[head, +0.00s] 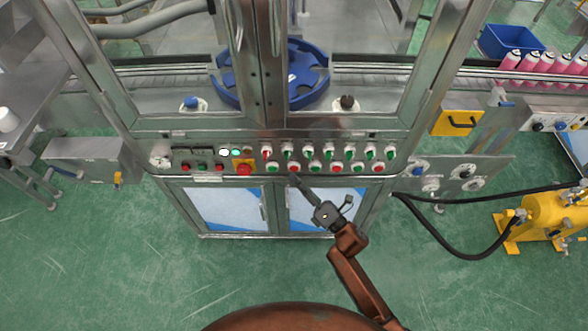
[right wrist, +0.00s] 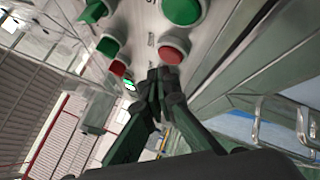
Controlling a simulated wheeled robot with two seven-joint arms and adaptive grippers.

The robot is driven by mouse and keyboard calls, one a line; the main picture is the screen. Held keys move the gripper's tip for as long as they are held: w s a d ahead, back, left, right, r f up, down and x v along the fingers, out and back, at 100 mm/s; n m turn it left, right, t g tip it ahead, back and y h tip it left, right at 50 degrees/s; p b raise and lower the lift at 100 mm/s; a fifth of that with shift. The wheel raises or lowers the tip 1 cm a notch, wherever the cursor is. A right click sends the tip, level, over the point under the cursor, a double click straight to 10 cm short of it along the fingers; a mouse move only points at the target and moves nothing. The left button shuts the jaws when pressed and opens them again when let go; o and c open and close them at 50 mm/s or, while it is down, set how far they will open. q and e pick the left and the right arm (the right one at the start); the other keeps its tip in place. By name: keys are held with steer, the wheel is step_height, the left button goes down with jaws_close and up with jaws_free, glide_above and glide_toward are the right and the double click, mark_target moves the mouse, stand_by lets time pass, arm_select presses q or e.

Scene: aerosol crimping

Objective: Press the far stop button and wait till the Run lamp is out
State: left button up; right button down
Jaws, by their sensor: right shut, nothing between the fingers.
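The control panel (head: 330,158) runs across the machine front with rows of red and green buttons and switches. My right gripper (head: 295,181) is shut and empty, its fingertips just below a red button (head: 294,168). In the right wrist view the closed fingertips (right wrist: 160,77) are at the lower edge of this red button (right wrist: 172,50); I cannot tell whether they touch it. Two lamps glow at the panel's left, one whitish (head: 224,153) and one green (head: 236,153). A lit green lamp also shows in the right wrist view (right wrist: 130,85). Labels are unreadable, so I cannot tell which is Run.
A green button (right wrist: 182,10) is close beside the red one. Cabinet doors (head: 235,207) lie below the panel. A yellow pump (head: 545,220) with black hoses stands at right.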

steer(key=shift+s, duration=0.1)
steer(key=s+p, duration=0.1)
steer(key=s, duration=0.4)
stand_by(0.3)
